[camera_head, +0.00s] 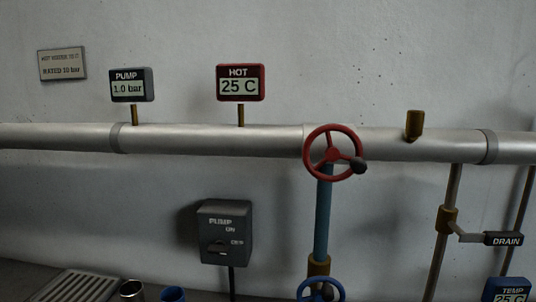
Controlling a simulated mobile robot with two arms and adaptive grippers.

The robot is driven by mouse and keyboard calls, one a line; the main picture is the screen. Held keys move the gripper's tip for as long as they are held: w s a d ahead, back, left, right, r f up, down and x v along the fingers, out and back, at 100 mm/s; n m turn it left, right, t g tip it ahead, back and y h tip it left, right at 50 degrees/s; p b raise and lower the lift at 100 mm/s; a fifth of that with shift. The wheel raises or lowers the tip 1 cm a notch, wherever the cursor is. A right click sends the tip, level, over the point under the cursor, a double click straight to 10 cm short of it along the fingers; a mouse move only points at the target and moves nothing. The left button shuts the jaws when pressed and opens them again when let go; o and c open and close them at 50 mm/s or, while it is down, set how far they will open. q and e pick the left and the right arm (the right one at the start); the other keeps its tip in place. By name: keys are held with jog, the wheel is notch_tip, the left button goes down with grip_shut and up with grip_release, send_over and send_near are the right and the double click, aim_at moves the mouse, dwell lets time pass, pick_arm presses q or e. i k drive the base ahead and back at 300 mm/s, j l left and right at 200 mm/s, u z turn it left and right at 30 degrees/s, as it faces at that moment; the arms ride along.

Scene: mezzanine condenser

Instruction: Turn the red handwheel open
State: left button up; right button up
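The red handwheel (334,128) is in the head view, right of the middle, in front of the grey horizontal pipe (210,139). It has a round red rim with spokes and a dark knob (358,165) at its lower right. A blue vertical pipe (323,215) runs down below it. Nothing touches the handwheel. Neither of my grippers shows in this view.
A blue handwheel (309,285) is below, cut by the bottom edge. A drain lever (503,239) and a temperature display (508,290) are at right. Pump (131,75) and hot (240,70) displays stand above the pipe.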

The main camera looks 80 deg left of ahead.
aim_at(357, 165)
jog(key=u, duration=2.05)
